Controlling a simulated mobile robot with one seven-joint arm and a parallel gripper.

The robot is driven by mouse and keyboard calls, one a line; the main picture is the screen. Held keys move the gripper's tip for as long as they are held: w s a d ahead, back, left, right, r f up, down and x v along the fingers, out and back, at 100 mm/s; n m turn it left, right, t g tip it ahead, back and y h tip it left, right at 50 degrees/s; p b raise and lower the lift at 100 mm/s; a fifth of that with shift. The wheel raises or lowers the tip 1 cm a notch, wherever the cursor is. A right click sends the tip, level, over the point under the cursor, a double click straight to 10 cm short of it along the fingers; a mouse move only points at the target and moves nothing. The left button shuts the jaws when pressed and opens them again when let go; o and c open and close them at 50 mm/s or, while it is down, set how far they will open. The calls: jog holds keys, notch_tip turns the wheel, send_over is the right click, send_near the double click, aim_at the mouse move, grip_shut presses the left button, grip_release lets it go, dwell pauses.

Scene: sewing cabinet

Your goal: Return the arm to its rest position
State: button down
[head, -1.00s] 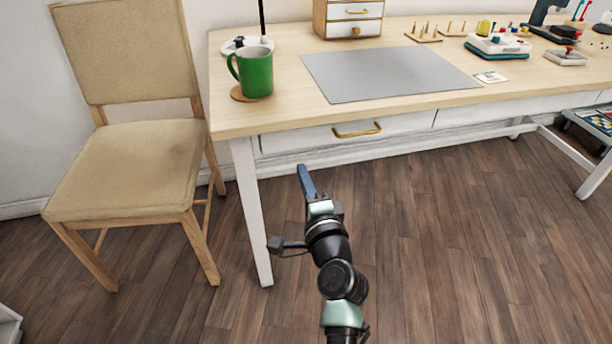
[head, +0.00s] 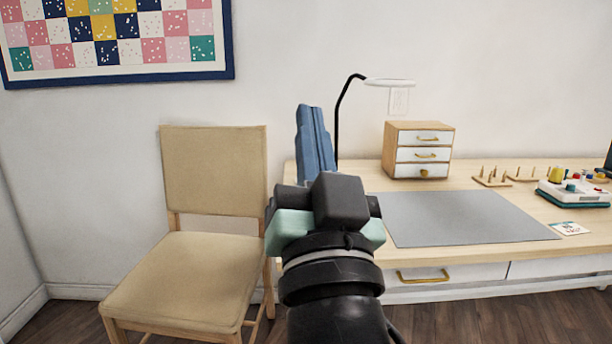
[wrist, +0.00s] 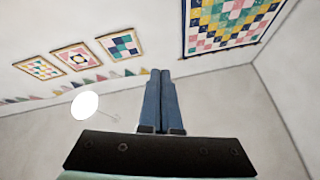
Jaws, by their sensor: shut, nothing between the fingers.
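My gripper (head: 314,120) is raised in the middle of the head view, with its blue fingers pointing up and together. It is shut and empty. My arm stands in front of the left end of the sewing table (head: 460,258) and hides that part of it. In the wrist view the gripper's fingers (wrist: 159,75) point toward the upper wall, side by side, with nothing between them.
A beige chair (head: 185,280) stands left of my arm. The table holds a lamp (head: 345,110), a small drawer cabinet (head: 402,155), a grey mat (head: 465,217) and a sewing machine toy-like device (head: 575,190). A quilt (head: 120,52) hangs on the wall.

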jog(key=s+r+n+t+h+p, duration=0.2)
jog(key=s+r+t+p, duration=0.1)
jog(key=s+r, duration=0.85)
notch_tip(320, 180, up, 34)
jog(key=w+p, duration=0.1)
jog(key=p, duration=3.2)
jog(key=shift+a+f, duration=0.15)
jog(key=shift+a, duration=0.15)
jog(key=shift+w, duration=0.1)
